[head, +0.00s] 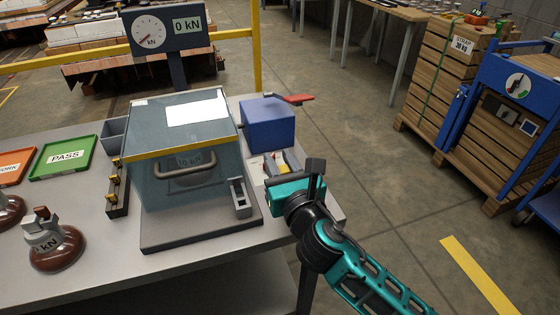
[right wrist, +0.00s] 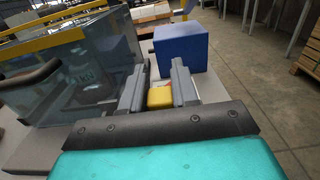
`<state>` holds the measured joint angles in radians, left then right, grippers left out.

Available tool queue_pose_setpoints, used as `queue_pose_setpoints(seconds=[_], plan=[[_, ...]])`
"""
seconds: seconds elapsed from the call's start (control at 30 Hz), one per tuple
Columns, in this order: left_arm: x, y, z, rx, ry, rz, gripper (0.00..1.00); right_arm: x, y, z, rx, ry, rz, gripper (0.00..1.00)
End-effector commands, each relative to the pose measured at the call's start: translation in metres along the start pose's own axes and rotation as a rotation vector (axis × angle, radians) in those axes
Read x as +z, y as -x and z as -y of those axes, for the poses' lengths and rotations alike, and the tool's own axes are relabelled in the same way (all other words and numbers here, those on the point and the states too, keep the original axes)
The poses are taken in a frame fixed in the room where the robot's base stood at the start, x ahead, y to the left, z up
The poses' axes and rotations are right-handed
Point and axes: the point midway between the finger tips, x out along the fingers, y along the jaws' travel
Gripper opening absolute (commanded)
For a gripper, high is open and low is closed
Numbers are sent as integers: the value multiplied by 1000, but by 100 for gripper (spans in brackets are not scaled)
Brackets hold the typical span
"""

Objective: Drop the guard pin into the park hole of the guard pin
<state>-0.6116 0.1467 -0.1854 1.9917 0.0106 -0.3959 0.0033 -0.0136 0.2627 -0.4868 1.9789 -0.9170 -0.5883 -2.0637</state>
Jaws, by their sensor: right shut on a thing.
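My right gripper (head: 276,163) reaches in from the lower right, over the table's right edge, just in front of the blue box. In the right wrist view its two grey fingers (right wrist: 158,85) are shut on a small yellow piece (right wrist: 160,98), which I take to be the guard pin. Its lower part is hidden, so I cannot tell whether it touches anything. The clear guard box (head: 187,150) with a yellow edge and dark handle stands left of the gripper. A grey bracket (head: 240,198) stands at its front right corner. I cannot make out the park hole. My left gripper is out of view.
The blue box (head: 268,124) stands close beyond the gripper, with a red lever behind it. A dark rack (head: 117,193) with brass pieces, the green PASS tray (head: 64,157) and a brown insulator (head: 57,249) are to the left. Open floor lies right of the table.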

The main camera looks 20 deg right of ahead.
Motion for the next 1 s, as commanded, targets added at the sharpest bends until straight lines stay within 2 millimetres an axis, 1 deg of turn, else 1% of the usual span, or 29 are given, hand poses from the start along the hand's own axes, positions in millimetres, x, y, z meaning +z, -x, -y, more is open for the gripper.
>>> queue_pose_setpoints(seconds=[0.5,1.0], plan=[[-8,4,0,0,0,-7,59,0,0,0,0,0,0,0],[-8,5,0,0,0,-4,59,1,0,0,0,1,0,0]])
